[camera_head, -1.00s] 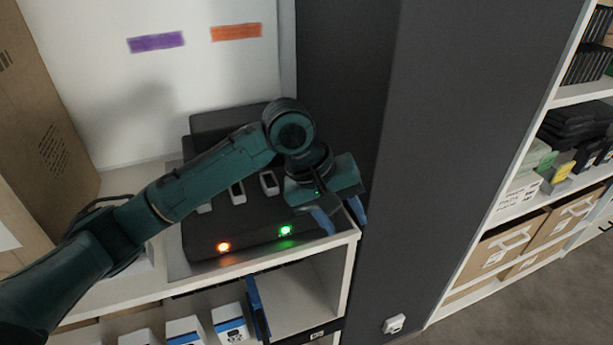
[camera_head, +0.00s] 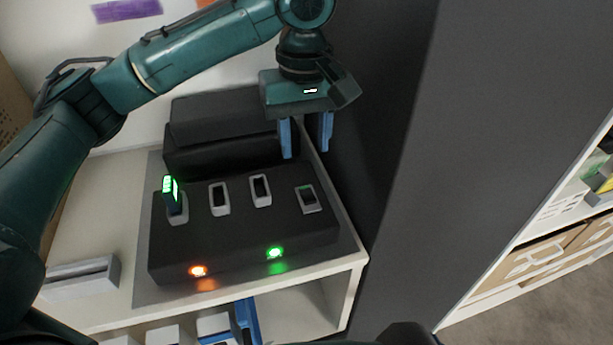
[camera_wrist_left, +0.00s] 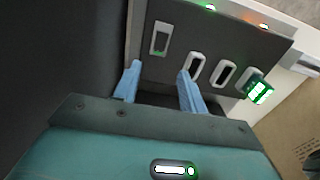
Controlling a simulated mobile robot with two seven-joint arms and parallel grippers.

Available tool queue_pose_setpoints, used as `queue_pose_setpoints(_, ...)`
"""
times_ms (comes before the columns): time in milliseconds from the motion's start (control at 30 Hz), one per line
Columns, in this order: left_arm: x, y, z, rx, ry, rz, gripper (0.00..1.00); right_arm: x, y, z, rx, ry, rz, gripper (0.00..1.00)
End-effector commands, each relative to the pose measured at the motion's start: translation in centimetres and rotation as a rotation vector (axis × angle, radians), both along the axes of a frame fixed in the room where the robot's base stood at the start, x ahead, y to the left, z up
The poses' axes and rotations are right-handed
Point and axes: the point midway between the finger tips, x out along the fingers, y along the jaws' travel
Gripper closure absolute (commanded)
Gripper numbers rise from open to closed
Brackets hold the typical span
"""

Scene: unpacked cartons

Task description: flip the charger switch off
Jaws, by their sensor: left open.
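The charger (camera_head: 240,238) is a black box on a white shelf top, with an orange light (camera_head: 198,271) and a green light (camera_head: 275,253) lit on its front. Its top has white-framed slots; the leftmost holds a device with a lit green screen (camera_head: 172,190). At the right end is a grey-framed rocker-like part (camera_head: 308,198), apparently the switch; it also shows in the left wrist view (camera_wrist_left: 160,38). Its position cannot be told. My left gripper (camera_head: 306,150) is open and empty, fingers down, behind this part and apart from it. My right gripper is not seen.
A black block (camera_head: 215,125) stands behind the charger. A dark grey wall panel (camera_head: 400,170) rises close to the right. A light grey holder (camera_head: 80,278) is at the left on the shelf. An open shelf bay (camera_head: 300,305) lies below the front edge.

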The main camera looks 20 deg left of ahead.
Motion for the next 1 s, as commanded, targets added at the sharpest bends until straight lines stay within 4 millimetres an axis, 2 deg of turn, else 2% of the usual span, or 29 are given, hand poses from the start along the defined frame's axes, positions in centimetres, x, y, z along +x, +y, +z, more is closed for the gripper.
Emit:
queue_pose_setpoints(33, -0.1, 0.1, -1.3, 0.001, 0.003, 0.000, 0.58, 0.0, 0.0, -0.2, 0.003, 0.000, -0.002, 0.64)
queue_pose_setpoints(200, -0.1, 0.0, -4.8, 0.001, 0.002, 0.000, 0.58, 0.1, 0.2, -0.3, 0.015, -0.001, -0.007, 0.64)
queue_pose_setpoints(400, 0.0, 0.0, -7.7, -0.001, 0.001, -0.002, 0.58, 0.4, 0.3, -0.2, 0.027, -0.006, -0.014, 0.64)
queue_pose_setpoints(600, 0.0, 0.0, -8.7, -0.001, -0.002, -0.002, 0.58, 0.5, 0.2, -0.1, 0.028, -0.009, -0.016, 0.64)
queue_pose_setpoints(833, 0.0, 0.0, -8.8, -0.001, -0.002, -0.002, 0.58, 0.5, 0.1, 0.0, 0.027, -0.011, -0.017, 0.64)
queue_pose_setpoints(1000, 0.0, 0.0, -8.7, -0.001, -0.002, -0.002, 0.70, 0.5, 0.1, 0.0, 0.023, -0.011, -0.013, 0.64)
